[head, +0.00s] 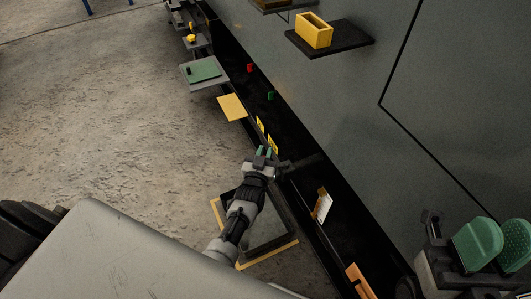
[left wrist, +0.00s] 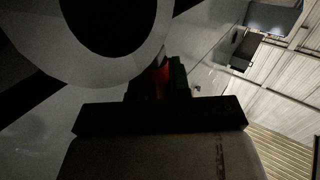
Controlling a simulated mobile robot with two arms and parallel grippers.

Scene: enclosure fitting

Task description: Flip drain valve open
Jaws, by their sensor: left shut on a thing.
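My left gripper (head: 265,155) reaches down to the dark strip at the foot of the large grey cabinet. Its green fingertips are close together, and what they hold is too small to make out in the head view. In the left wrist view a dark red piece (left wrist: 159,80) shows between the dark fingers, probably the drain valve's handle. A large pale ring with a dark centre (left wrist: 112,70) is close to it at the upper left and hides part of the view. My right gripper (head: 498,245) is at the lower right, with its green pads apart and nothing seen between them.
The grey cabinet wall (head: 320,95) rises beside the dark strip. A yellow box (head: 314,30) sits on a dark shelf (head: 352,38). A green plate (head: 204,73), a yellow plate (head: 231,107) and a white card (head: 322,206) stick out nearby. The concrete floor (head: 100,110) is clear at left.

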